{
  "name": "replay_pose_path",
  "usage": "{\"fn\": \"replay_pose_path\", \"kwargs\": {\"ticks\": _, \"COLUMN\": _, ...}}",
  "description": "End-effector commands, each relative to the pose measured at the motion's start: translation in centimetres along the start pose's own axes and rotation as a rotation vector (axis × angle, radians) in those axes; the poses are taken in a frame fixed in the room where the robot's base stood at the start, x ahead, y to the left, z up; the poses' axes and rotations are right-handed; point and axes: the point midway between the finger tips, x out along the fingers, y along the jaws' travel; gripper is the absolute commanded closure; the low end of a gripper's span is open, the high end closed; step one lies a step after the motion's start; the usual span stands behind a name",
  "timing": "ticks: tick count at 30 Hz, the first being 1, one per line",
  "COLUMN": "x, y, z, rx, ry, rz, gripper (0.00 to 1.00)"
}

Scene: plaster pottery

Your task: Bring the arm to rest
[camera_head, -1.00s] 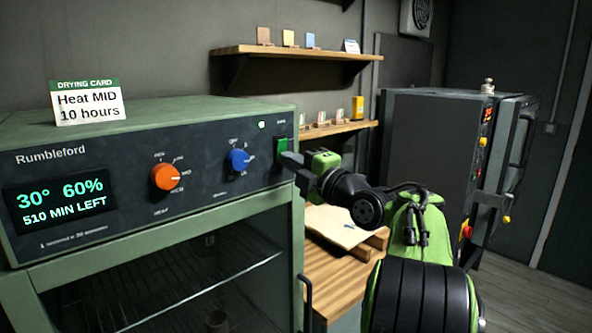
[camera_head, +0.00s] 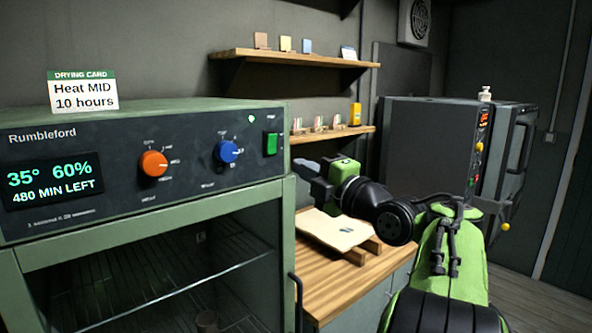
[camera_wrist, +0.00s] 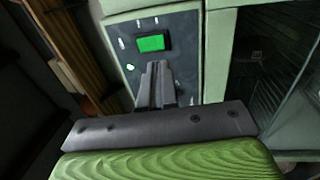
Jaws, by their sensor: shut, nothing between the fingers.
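My gripper (camera_head: 305,166) is shut and empty in the head view. It is held in the air just right of the green drying cabinet (camera_head: 200,110), above the wooden bench. In the wrist view my gripper (camera_wrist: 157,68) points toward the cabinet's control panel, with its fingertips below the lit green switch (camera_wrist: 151,43) in the picture. The green switch (camera_head: 270,143) shows fully in the head view, apart from my fingers. The panel has an orange knob (camera_head: 153,163), a blue knob (camera_head: 227,151) and a display (camera_head: 54,182) reading 35°, 60%, 480 MIN LEFT.
A drying card (camera_head: 82,92) stands on the cabinet. A board (camera_head: 335,229) lies on wooden strips on the bench (camera_head: 330,280), below my arm. Two shelves (camera_head: 290,58) with small items hang on the wall behind. A dark grey kiln-like cabinet (camera_head: 425,145) stands at the right.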

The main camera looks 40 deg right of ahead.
Motion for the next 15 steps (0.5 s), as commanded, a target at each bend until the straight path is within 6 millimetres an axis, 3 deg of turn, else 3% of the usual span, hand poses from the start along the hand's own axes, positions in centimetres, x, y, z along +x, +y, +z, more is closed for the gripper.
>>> {"fn": "replay_pose_path", "kwargs": {"ticks": 7, "x": -4.7, "y": 0.0, "z": 0.2, "rx": -0.003, "ry": -0.007, "rz": 0.0, "gripper": 1.0}}
{"fn": "replay_pose_path", "kwargs": {"ticks": 15, "x": -5.5, "y": 0.2, "z": 0.1, "rx": -0.001, "ry": -0.004, "rz": 0.0, "gripper": 1.0}}
